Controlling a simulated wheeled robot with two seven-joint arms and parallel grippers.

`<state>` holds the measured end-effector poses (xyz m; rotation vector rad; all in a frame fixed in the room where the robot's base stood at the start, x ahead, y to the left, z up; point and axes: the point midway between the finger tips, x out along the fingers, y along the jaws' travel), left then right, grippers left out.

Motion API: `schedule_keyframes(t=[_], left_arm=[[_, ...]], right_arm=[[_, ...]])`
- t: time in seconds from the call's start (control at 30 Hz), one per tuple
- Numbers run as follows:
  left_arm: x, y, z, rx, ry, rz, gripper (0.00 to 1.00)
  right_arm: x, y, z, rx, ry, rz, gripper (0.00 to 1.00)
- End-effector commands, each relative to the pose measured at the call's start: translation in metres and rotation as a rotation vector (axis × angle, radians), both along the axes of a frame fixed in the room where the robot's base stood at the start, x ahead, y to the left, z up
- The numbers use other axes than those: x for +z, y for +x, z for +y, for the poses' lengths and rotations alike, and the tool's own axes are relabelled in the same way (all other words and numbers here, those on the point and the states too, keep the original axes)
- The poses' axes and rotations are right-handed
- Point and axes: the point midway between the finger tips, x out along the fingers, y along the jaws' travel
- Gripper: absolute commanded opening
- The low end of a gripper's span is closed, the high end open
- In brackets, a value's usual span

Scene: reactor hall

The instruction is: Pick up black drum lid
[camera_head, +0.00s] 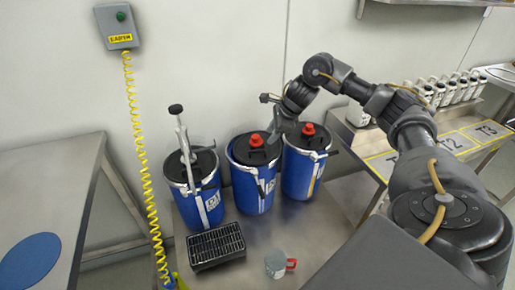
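Three blue drums stand in a row on a metal table. The left drum (208,206) has a black lid (178,170) with a pump standing on it. The middle drum (246,192) has a black lid (246,156) with a red cap (256,140). The right drum (297,173) has a black lid (318,143) with a red cap (308,129). My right gripper (273,136) points down just above the middle drum's lid, beside its red cap. Its fingers are small and dark, so I cannot tell their opening or any contact. My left gripper is out of view.
A black slotted tray (217,246) and a grey cup with a red handle (276,264) sit in front of the drums. A yellow coiled cable (142,160) hangs at left. A bench with several white bottles (450,92) is at right.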

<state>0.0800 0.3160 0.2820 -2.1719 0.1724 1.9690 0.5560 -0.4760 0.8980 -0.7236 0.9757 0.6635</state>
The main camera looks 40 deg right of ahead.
Motion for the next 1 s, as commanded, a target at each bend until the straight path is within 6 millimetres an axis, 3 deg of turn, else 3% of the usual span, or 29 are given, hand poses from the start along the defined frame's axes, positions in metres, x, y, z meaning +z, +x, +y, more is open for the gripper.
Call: schedule_keyframes(t=[0.13, 0.47, 0.8, 1.0], left_arm=[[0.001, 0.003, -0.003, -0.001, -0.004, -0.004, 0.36], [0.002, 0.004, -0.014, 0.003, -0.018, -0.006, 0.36], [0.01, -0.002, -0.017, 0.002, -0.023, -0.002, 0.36], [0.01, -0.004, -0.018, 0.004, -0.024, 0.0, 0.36]], right_arm=[[-0.022, 0.009, 0.004, -0.001, 0.002, 0.003, 0.35], [-0.036, 0.014, 0.005, -0.003, 0.001, 0.002, 0.35], [-0.076, 0.03, 0.013, -0.004, 0.002, 0.002, 0.35], [-0.08, 0.032, 0.013, -0.004, 0.0, 0.0, 0.35]])
